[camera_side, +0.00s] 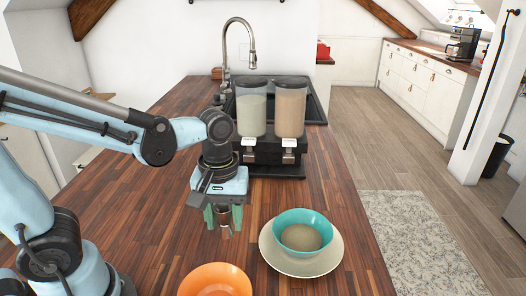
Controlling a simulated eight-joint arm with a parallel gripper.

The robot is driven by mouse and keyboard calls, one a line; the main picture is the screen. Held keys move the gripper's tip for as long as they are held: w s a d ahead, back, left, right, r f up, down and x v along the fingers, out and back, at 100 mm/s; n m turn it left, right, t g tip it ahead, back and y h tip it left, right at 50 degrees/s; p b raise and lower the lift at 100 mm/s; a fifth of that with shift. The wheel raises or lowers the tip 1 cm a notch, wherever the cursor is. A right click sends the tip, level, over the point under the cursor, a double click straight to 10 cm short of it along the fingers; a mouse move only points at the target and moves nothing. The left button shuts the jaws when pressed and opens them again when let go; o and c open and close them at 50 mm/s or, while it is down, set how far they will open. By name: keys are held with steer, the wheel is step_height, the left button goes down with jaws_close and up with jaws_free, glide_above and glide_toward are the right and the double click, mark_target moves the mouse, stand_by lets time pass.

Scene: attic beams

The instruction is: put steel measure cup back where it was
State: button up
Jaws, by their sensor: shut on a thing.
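My gripper (224,216) is shut on the steel measure cup (226,226). It holds the cup over the wooden counter, left of the teal bowl and beyond the orange bowl. The gripper jaws cover most of the cup, and I cannot tell whether the cup touches the counter. A twin dispenser (275,150) stands behind the gripper, with two clear hoppers of grainy contents on a black base.
A teal bowl (290,219) with grainy contents stands on a cream plate (330,262) at the right. An orange bowl (216,281) sits at the front edge of the picture. A sink with a tall faucet (250,58) is behind the dispenser. The counter (150,215) left of the gripper is clear.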

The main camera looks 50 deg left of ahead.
mark_target(222, 210)
steer(key=w+a+f, duration=0.2)
steer(key=a, duration=0.1)
steer(key=w+a+f, duration=0.1)
steer(key=a, duration=0.1)
steer(key=shift+a+f, duration=0.2)
steer(key=shift+f, duration=2.1)
steer(key=shift+f, duration=0.1)
steer(key=o, duration=1.1)
steer(key=r+m+t, duration=0.2)
steer(key=r+m, duration=0.1)
steer(key=r, duration=0.1)
steer(key=d+r+m+t, duration=0.1)
steer(key=r+m+t, duration=0.1)
steer(key=r+m, duration=0.1)
steer(key=r+m+t, duration=0.3)
steer(key=r, duration=0.2)
steer(key=shift+s+d+r, duration=0.25)
steer(key=shift+s+d, duration=0.1)
